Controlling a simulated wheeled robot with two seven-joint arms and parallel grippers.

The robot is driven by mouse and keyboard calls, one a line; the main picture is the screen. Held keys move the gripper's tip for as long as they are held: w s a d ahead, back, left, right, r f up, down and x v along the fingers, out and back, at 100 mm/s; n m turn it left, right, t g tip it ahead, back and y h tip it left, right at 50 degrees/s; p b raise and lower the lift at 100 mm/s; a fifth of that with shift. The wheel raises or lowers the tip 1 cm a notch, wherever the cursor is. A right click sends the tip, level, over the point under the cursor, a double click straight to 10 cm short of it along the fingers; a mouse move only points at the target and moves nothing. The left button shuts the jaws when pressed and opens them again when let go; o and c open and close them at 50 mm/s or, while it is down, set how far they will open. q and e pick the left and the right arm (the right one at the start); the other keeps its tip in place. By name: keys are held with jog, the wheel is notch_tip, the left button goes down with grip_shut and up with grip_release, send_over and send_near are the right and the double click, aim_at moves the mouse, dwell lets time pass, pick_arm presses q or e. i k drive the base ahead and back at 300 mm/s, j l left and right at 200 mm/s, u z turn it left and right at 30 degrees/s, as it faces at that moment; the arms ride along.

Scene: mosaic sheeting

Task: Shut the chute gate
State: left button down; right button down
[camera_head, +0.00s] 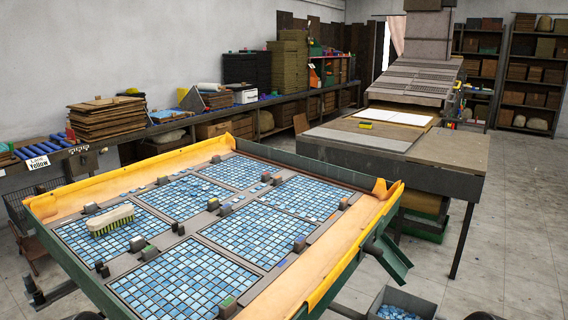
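A green chute (393,262) slopes down from the right front corner of a large tilted table with yellow-edged rims (325,272). A small dark part (371,245) sits at the chute's upper end. I cannot tell whether it is the gate, or whether the gate is open or shut. A grey bin (428,304) with blue tiles stands below the chute mouth. Neither of my grippers can be made out in the head view.
The table holds several framed grids of blue tiles (180,280) and a brush (110,220). A grey machine table (450,180) stands behind on the right. Shelves and a loaded bench (200,122) line the walls. Floor (520,230) at the right is clear.

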aim_at(368, 247)
jog(key=i+l, duration=0.15)
jog(key=l, duration=0.25)
jog(key=i+l, duration=0.15)
jog(key=l, duration=0.2)
jog(key=i+l, duration=0.15)
jog(key=l, duration=0.25)
jog(key=i+l, duration=0.15)
jog(key=l, duration=0.2)
